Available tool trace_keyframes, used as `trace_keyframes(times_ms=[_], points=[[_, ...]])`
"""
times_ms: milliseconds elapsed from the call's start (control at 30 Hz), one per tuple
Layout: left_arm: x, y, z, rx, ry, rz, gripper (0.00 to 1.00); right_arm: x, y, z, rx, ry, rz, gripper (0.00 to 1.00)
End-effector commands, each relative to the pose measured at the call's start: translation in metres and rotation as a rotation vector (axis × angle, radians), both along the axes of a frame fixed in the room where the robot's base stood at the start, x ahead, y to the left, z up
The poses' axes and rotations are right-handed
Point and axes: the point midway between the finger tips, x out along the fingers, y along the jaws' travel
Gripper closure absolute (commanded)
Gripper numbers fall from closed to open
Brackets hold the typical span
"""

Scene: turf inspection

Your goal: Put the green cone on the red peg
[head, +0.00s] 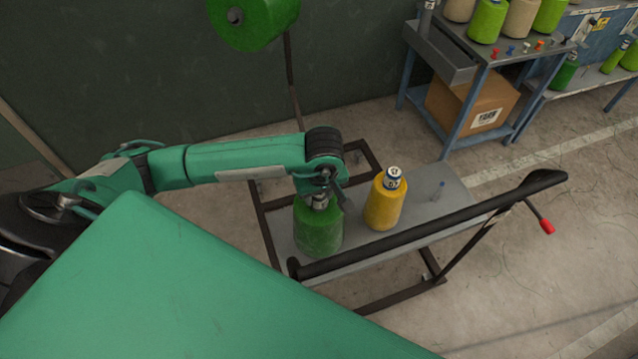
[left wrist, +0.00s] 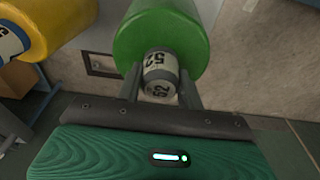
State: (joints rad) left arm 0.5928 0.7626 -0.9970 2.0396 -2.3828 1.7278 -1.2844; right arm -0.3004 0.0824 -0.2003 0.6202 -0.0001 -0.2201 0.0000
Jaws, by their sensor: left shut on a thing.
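The green cone (head: 318,230) is upright over the left end of the grey cart top. I cannot tell whether its base touches it. My left gripper (head: 321,193) is above it, shut on its narrow labelled tip. In the left wrist view, the fingers (left wrist: 160,88) stand on both sides of the tip of the green cone (left wrist: 160,30), marked 52. The red peg (head: 547,227) is a dark rod with a red end, sticking out at the cart's right, clear of the cone. My right gripper is not in view.
A black bar (head: 430,228) runs along the cart's near side. A green spool (head: 252,22) hangs above; a shelf (head: 445,65) stands behind.

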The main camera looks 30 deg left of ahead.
Motion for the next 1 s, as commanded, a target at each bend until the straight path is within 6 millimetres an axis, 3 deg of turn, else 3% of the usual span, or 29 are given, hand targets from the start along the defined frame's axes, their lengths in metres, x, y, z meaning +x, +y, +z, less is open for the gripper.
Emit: trace_keyframes(times_ms=[433, 467, 567, 1000], points=[[0.0012, -0.0003, -0.0078, -0.001, -0.006, -0.001, 1.0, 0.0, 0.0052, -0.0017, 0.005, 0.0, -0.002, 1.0], [0.0, 0.0, -0.0096, 0.0, -0.001, -0.001, 0.6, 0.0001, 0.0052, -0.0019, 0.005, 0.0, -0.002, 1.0], [-0.0001, -0.0001, -0.0087, -0.001, -0.001, -0.001, 0.4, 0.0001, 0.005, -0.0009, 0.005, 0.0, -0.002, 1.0], [0.0004, -0.0011, -0.0016, -0.002, -0.005, -0.002, 0.4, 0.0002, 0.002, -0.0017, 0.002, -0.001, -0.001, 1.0]])
